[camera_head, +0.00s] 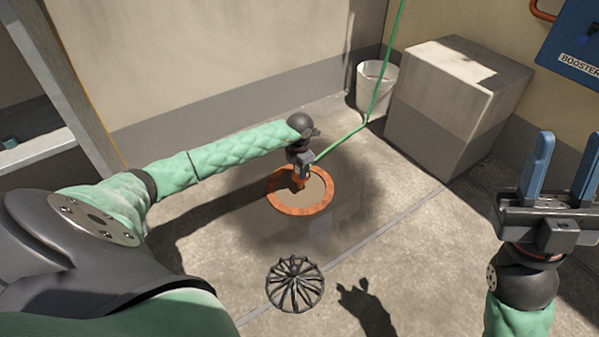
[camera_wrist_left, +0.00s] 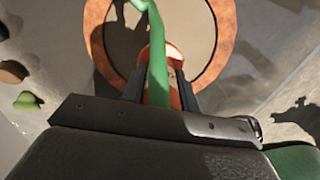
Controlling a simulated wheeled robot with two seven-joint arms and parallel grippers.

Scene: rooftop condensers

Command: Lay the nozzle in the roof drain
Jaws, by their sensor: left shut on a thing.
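The roof drain (camera_head: 325,203) is a round opening with a rusty orange rim set in the floor, filled with murky brownish water or silt. It also shows in the left wrist view (camera_wrist_left: 222,45). Whether the nozzle touches the drain's surface I cannot tell. My right gripper (camera_head: 564,170) is raised at the right, fingers apart and empty.
A black domed strainer (camera_head: 295,284) lies on the floor in front of the drain. A white bucket (camera_head: 375,88) and a grey block (camera_head: 455,105) stand behind. The green hose (camera_head: 343,138) rises past the bucket. A blue booster box (camera_head: 574,45) is at the upper right.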

